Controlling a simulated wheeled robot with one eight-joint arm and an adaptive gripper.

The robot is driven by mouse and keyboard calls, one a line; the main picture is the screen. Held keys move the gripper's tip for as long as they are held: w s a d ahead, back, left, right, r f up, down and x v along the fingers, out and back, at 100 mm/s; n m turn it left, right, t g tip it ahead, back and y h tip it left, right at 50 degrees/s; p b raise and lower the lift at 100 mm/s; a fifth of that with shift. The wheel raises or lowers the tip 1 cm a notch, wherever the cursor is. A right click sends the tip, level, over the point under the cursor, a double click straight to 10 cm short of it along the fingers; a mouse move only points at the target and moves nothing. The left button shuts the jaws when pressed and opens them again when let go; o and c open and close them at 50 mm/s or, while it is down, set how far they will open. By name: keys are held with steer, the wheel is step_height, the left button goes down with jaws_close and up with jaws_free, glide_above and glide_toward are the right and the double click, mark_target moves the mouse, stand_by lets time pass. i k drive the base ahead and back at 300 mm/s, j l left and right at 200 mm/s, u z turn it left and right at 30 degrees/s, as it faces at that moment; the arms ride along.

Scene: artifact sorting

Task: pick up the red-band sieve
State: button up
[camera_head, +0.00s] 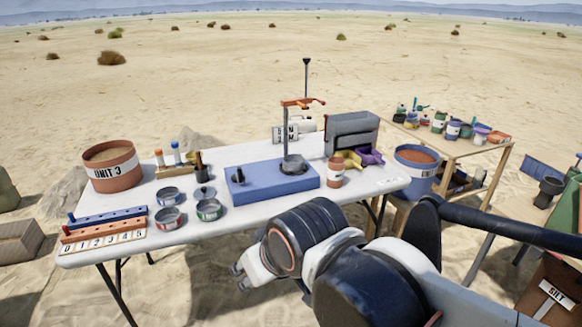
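Three small round metal sieves stand close together on the left part of the white table. The front-left sieve (168,219) seems to carry a reddish band and is taken as the red-band sieve. The right one (209,210) shows a greenish band, and the rear one (168,197) has a band whose colour is hard to tell. My gripper (241,276) is in front of the table's near edge, to the right of and nearer than the sieves, touching none of them. My wrist hides much of it, so its opening is unclear.
The white table (255,217) also bears a blue block with a press (270,182), a UNIT 3 tub (112,167), a numbered rack (104,232) and a grey case (350,133). A blue bucket (415,170) stands at right.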

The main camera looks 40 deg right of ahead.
mark_target(169, 219)
steer(key=i+u, duration=0.1)
steer(key=i, duration=1.4)
